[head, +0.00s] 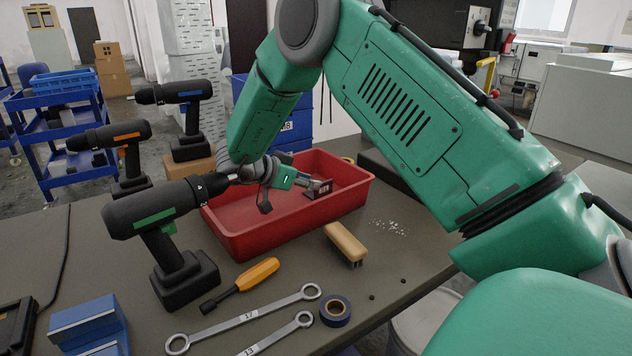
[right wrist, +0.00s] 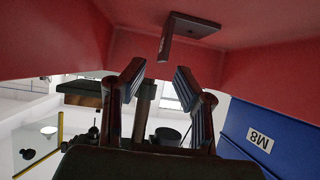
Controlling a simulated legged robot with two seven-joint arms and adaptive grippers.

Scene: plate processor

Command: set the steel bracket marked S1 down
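A dark L-shaped steel bracket (head: 321,189) is inside the red tray (head: 262,240), near its middle. It bears a small pale label too small to read. In the right wrist view the bracket (right wrist: 190,28) is just beyond my fingertips, against the red surface, with a gap showing between them. My right gripper (right wrist: 158,76) has its two fingers spread apart with nothing between them. In the head view my right gripper (head: 308,183) is low in the tray beside the bracket, partly hidden by my arm. My left gripper is not in view.
Black drills stand left of the tray, the nearest with a green stripe (head: 155,221). A brush (head: 346,242), orange screwdriver (head: 243,284), spanners (head: 245,318) and a tape roll (head: 335,311) lie in front. A blue bin (right wrist: 255,138) marked M8 is behind the tray.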

